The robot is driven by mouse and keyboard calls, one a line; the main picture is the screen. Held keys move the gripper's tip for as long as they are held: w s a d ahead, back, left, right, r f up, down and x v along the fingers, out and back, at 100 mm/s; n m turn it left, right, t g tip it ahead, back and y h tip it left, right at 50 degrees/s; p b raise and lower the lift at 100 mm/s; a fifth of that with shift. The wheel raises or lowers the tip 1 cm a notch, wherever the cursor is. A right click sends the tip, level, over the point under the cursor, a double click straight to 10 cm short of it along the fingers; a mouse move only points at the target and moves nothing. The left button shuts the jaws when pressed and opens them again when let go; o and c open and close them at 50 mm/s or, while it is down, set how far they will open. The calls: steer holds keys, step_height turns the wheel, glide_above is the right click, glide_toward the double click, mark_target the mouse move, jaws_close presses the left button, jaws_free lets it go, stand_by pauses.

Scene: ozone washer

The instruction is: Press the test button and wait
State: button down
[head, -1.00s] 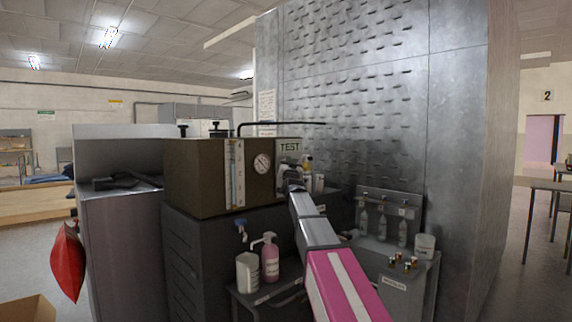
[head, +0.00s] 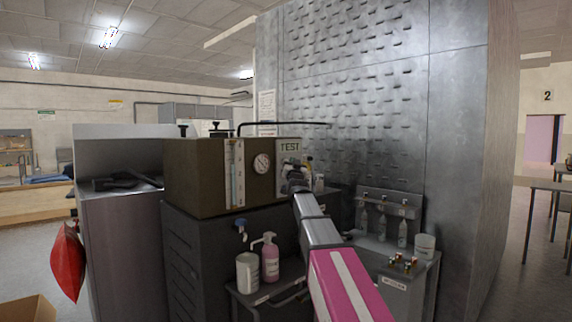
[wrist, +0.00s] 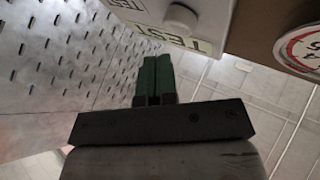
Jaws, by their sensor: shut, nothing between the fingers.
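The TEST label (head: 290,146) is on a pale panel at the right end of the brown machine box (head: 205,182). In the wrist view the label (wrist: 165,40) appears upside down, beside a round pale test button (wrist: 181,16) on the panel. My gripper (wrist: 154,62) shows two green fingers close together with nothing between them. In that view the fingertips are below and left of the button, and I see no contact. In the head view my gripper (head: 293,168) is in front of the panel just below the label and hides the button.
A round gauge (head: 261,163) is on the box front. A pink pump bottle (head: 270,258) and white container (head: 247,272) stand on a low shelf below. A tall metal wall (head: 370,110) rises on the right. Small bottles (head: 402,234) stand on the right-hand bench.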

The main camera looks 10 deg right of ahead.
steer(key=shift+s+d, duration=0.7)
steer(key=shift+s, duration=0.25)
steer(key=shift+s+d, duration=0.65)
steer(key=shift+s, duration=0.25)
